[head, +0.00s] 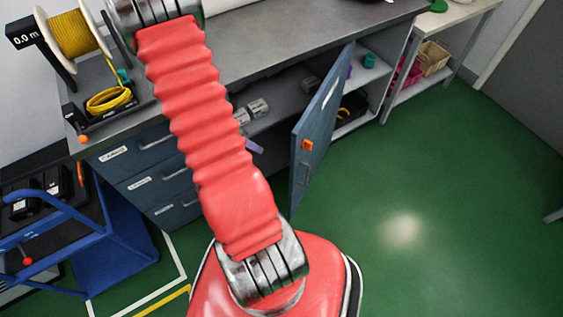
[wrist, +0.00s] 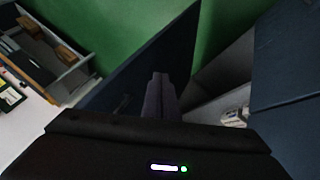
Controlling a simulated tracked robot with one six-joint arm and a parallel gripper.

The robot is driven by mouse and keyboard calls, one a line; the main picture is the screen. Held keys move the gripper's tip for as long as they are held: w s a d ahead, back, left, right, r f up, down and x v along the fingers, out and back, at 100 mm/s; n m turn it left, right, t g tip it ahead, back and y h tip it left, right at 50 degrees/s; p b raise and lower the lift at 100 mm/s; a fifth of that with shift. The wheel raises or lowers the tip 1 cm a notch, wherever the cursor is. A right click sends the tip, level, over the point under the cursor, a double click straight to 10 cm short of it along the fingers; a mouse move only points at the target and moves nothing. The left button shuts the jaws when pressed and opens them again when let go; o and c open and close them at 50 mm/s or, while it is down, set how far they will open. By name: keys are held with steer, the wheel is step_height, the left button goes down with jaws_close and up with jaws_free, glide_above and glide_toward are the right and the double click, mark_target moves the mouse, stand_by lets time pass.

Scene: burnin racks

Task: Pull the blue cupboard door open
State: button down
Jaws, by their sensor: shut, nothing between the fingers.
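The blue cupboard door (head: 322,116) stands well open in the head view, swung out from the cupboard under the grey worktop. In the wrist view the door (wrist: 140,66) is a dark panel just left of and behind my gripper (wrist: 160,78). My gripper's fingers are together with nothing between them, on the cupboard side of the door. I cannot tell whether they touch it. In the head view my red arm hides most of the gripper.
Blue drawers (head: 143,180) are left of the cupboard opening. Small items (head: 258,108) lie on the cupboard shelf. The worktop (head: 270,48) carries a yellow cable reel (head: 75,33). A blue trolley (head: 130,235) stands at the lower left. Green floor (head: 450,170) is clear at the right.

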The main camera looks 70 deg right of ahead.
steer(key=s+d+f, duration=0.1)
steer(key=s+f, duration=0.6)
steer(key=s, duration=0.2)
steer(key=shift+d+f, duration=0.3)
steer(key=shift+d, duration=0.1)
stand_by(0.4)
steer(key=shift+a, duration=0.1)
